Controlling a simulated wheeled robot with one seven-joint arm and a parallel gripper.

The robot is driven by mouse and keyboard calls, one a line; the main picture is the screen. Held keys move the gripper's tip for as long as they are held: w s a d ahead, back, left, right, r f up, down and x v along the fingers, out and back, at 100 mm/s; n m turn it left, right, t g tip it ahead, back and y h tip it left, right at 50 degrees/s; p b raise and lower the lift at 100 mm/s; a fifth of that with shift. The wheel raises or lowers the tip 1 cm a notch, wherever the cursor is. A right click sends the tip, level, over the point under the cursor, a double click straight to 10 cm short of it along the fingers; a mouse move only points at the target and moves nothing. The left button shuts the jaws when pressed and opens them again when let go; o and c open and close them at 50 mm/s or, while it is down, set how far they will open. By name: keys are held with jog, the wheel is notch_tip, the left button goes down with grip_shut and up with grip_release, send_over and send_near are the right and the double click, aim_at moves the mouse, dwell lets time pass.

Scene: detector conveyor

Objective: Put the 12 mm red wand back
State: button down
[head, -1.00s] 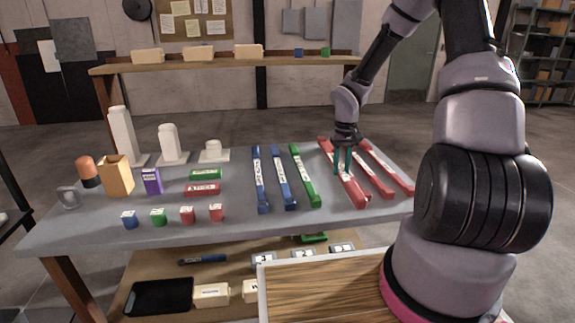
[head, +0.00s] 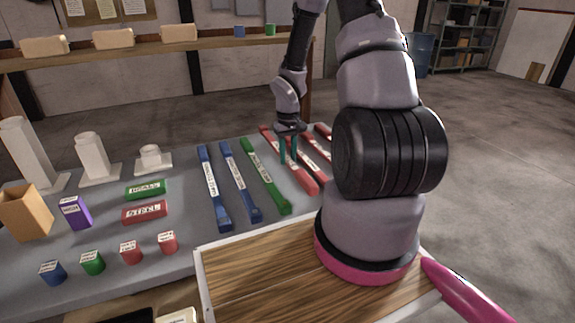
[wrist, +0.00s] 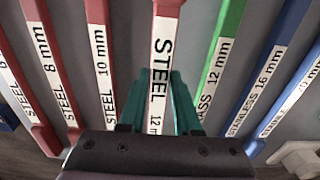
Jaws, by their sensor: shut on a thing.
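The 12 mm red wand (head: 303,180) carries a white label; in the wrist view its label (wrist: 160,60) reads STEEL and 12 with the end cut off by my gripper. My gripper (head: 288,158) has its teal fingers on either side of this wand and is shut on it. The wand lies in line with the other wands at the right of the grey table. I cannot tell whether it touches the tabletop. In the wrist view, a red 10 mm wand (wrist: 99,50) is on its left and a green 12 mm wand (wrist: 217,60) on its right.
Two blue wands (head: 213,185) lie left of the green wand (head: 264,175). More red wands (head: 316,158) lie to the right, partly behind my arm. Labelled blocks (head: 145,211) and white posts (head: 93,157) occupy the table's left. A shelf (head: 150,53) stands behind.

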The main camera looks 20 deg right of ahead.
jog(key=shift+f, duration=1.7)
jog(key=shift+f, duration=0.15)
jog(key=c, duration=0.6)
grip_release()
jog(key=s+a+r+m+t, duration=0.1)
jog(key=s+r, duration=0.2)
jog(key=r, duration=1.2)
jog(key=s+a+r+m+t, duration=0.1)
jog(key=s+a+r+t, duration=0.15)
jog(key=r, duration=1.25)
jog(key=s+a+r+m+t+y, duration=0.2)
jog(key=s+a+r, duration=0.3)
jog(key=s+r, duration=0.8)
jog(key=shift+s+r+t, duration=0.2)
jog(key=shift+s+t, duration=0.4)
jog(key=shift+t, duration=0.25)
